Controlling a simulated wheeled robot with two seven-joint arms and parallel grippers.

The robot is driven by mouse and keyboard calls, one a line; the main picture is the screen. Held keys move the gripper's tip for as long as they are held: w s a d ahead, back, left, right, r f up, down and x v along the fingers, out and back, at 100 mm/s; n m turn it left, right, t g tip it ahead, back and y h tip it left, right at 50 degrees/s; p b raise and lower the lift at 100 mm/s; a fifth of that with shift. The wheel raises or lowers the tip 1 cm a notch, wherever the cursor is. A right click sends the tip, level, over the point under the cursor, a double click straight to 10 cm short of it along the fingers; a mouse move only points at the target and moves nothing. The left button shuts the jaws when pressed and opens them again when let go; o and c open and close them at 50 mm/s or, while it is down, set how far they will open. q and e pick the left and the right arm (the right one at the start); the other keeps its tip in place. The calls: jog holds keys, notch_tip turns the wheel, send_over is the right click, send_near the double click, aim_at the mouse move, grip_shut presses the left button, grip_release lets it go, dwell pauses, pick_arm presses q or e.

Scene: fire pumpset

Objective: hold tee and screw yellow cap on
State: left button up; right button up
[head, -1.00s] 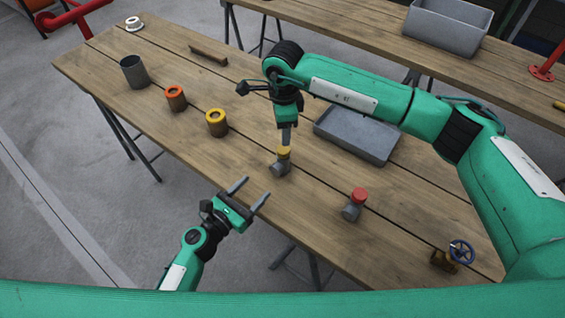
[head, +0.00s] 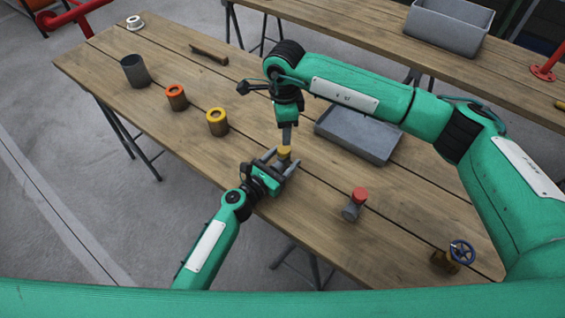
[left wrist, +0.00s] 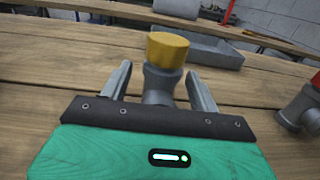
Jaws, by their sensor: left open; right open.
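The grey tee with the yellow cap (head: 284,151) on top stands on the wooden table. In the left wrist view the yellow cap (left wrist: 168,50) sits on the upright end of the grey tee (left wrist: 160,83). My left gripper (head: 282,160) is open, with one finger on each side of the tee. In the left wrist view the left gripper's fingers (left wrist: 160,88) show gaps to the tee.
A grey tee with a red cap (head: 357,200) stands to the right, and a valve with a blue wheel (head: 460,252) is farther right. A grey tray (head: 350,150) lies behind. Orange (head: 176,96) and yellow (head: 217,121) ringed cylinders stand to the left.

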pick_arm(q)
jog(key=shift+w+d, duration=0.2)
jog(key=shift+c, duration=0.4)
